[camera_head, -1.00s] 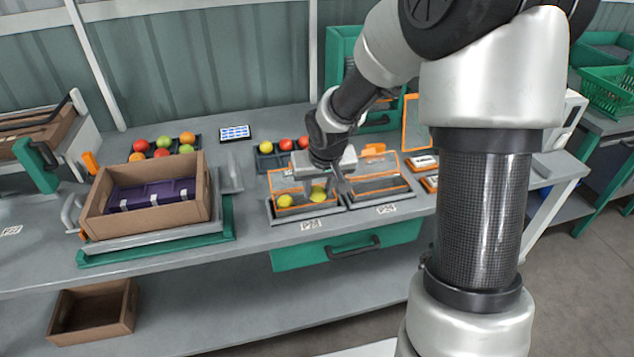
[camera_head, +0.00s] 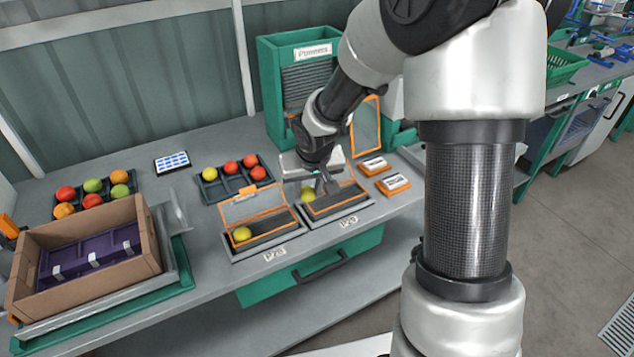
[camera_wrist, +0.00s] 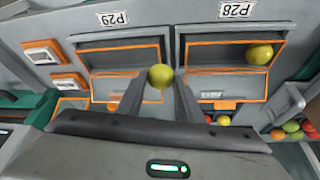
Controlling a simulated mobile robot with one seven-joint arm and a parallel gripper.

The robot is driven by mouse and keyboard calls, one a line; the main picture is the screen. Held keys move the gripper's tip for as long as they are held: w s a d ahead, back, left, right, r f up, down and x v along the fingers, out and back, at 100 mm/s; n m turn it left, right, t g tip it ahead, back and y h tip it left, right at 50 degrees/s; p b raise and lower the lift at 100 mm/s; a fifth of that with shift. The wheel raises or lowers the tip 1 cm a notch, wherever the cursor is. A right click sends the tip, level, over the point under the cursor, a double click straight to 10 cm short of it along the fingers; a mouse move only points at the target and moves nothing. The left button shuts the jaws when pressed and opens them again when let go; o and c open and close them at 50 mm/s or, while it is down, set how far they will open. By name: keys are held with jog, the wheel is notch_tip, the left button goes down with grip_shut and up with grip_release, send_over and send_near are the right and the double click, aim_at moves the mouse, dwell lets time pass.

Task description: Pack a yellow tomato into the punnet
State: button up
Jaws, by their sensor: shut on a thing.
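My gripper (camera_head: 318,190) is shut on a yellow tomato (camera_head: 308,194). In the wrist view the held tomato (camera_wrist: 160,76) sits between the fingertips (camera_wrist: 158,86). It appears at the left end of the open orange-edged punnet (camera_head: 350,207) at label P29; I cannot tell its height above the floor. The punnet at P28 (camera_head: 268,242), open too, holds another yellow tomato (camera_head: 242,234) at its left end. In the wrist view that tomato (camera_wrist: 260,54) lies right of my gripper. My gripper partly hides the P29 punnet and its lid.
A dark tray (camera_head: 237,187) behind the punnets holds red tomatoes and a yellow one. Another tray (camera_head: 122,190) with mixed tomatoes stands at left, behind a brown box (camera_head: 90,283) with a purple insert. Two labelled orange-edged blocks (camera_head: 392,184) lie right of P29.

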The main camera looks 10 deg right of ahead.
jog(key=s+a+r+n+y+p, duration=0.1)
jog(key=s+a+r+n+p, duration=0.15)
jog(key=a+p, duration=0.65)
jog(key=a+f+b, duration=0.1)
jog(key=f+b, duration=0.1)
jog(key=a+f+b, duration=0.1)
jog(key=f+b, duration=0.1)
jog(key=b, duration=0.1)
jog(key=s+a+f+b, duration=0.1)
jog(key=f+b, duration=0.1)
jog(key=shift+f, duration=0.1)
jog(key=shift+d+b, duration=0.1)
jog(key=shift+b, duration=0.25)
dwell(0.4)
jog(key=o, duration=0.8)
jog(key=shift+c, duration=1.4)
